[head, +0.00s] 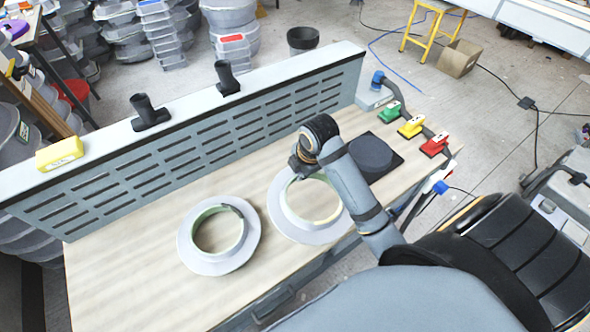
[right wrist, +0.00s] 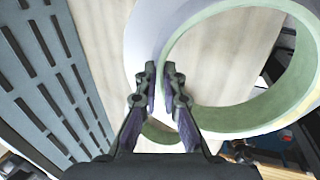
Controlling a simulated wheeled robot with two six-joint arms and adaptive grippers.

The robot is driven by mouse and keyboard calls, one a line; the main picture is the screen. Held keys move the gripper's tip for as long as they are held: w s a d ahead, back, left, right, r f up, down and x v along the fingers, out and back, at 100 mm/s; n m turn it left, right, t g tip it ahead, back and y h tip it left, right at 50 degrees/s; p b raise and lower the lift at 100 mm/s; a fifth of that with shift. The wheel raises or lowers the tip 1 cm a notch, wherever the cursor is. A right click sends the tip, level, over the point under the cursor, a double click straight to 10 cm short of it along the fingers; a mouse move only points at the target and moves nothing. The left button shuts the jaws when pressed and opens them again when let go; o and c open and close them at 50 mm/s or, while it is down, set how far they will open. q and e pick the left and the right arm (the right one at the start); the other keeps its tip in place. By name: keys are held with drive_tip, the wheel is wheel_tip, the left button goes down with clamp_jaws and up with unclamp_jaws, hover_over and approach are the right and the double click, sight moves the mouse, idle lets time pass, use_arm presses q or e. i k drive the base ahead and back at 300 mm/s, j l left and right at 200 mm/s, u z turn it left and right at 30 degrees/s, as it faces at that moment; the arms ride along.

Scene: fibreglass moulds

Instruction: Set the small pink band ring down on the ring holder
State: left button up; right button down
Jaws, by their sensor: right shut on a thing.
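My right gripper (head: 300,168) is at the far left part of a pale lavender-grey flanged ring (head: 282,214) on the bench. In the right wrist view the fingers (right wrist: 163,75) are close together, shut on the ring's wall; its green inner side (right wrist: 285,95) shows to their right. The ring's lower right is partly behind my right arm. A similar ring (head: 190,252) with a green collar lies to the left. A dark round block on a square black base (head: 372,155) stands at the right; I cannot tell whether it is the ring holder. No ring looks clearly pink. My left gripper is out of view.
A slotted grey panel (head: 190,160) with two black pegs and a yellow block runs behind the bench (head: 130,275). Green, yellow and red clamps (head: 411,127) sit at the bench's right end. The bench's left part is clear.

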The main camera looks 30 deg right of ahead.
sight(370, 154)
drive_tip(key=k+l+u, duration=0.2)
drive_tip(key=l, duration=0.3)
drive_tip(key=k+l+u, duration=0.2)
drive_tip(key=l, duration=0.3)
drive_tip(key=k+l+u, duration=0.2)
drive_tip(key=l, duration=0.3)
drive_tip(key=k+l+u, duration=0.2)
drive_tip(key=i+l+z, duration=0.1)
drive_tip(key=l, duration=0.25)
drive_tip(key=i+l+z, duration=0.1)
drive_tip(key=i+l, duration=0.15)
